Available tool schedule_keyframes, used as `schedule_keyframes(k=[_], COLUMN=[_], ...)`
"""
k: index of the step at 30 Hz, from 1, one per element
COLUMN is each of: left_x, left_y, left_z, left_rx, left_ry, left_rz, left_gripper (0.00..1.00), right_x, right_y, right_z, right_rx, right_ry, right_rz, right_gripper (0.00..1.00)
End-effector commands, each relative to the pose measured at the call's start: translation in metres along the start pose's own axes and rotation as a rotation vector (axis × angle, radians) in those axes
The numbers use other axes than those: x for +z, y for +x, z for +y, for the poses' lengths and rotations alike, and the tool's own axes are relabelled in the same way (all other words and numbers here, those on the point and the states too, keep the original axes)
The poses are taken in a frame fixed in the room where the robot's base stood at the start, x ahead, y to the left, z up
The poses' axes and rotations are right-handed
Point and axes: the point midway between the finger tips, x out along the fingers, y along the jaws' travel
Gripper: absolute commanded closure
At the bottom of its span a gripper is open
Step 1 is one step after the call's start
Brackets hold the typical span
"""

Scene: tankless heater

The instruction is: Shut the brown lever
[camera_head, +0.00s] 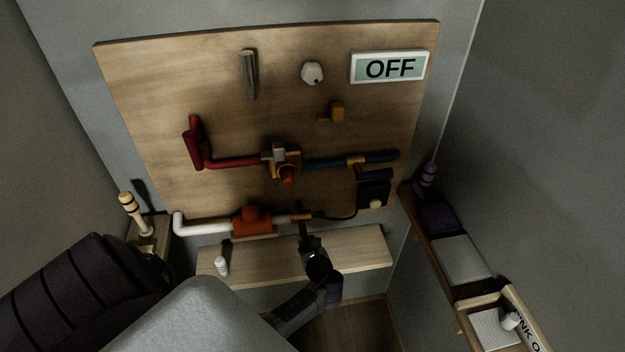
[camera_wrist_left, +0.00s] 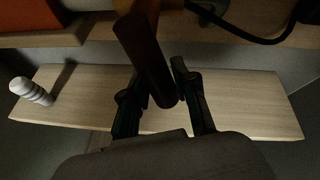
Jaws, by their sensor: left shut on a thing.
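The brown lever (camera_head: 302,229) hangs down from the right end of the lower pipe on the wooden board, small and dark in the head view. In the left wrist view the brown lever (camera_wrist_left: 145,55) is a dark bar pointing toward the camera. My left gripper (camera_head: 304,239) reaches up to it from below. In the left wrist view its two fingers (camera_wrist_left: 160,95) stand on either side of the lever and are shut on it. My right gripper is not in view.
A wooden shelf (camera_head: 355,250) lies below the lever, with a white bottle-like object (camera_head: 221,266) on its left. An orange valve body (camera_head: 252,221) sits left of the lever. A black cable (camera_head: 335,216) runs to its right. A sign (camera_head: 389,68) reads OFF.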

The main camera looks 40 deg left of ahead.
Motion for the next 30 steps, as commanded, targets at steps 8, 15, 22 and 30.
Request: schedule_keyframes(k=[8, 15, 22, 30], left_x=[0.005, 0.005, 0.006, 0.006], left_y=[0.003, 0.003, 0.003, 0.003], left_z=[0.008, 0.012, 0.013, 0.013], left_rx=[0.068, 0.096, 0.103, 0.104], left_ry=[0.154, 0.219, 0.236, 0.238], left_rz=[-0.039, -0.053, -0.057, -0.058], left_gripper=[1.0, 1.0, 1.0, 1.0], right_x=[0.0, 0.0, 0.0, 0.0], right_y=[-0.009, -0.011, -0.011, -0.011], right_z=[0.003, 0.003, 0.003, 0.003], right_rx=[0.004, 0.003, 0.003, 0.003], right_ry=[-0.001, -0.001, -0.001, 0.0], right_rz=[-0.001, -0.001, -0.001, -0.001], right_gripper=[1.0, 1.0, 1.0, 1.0])
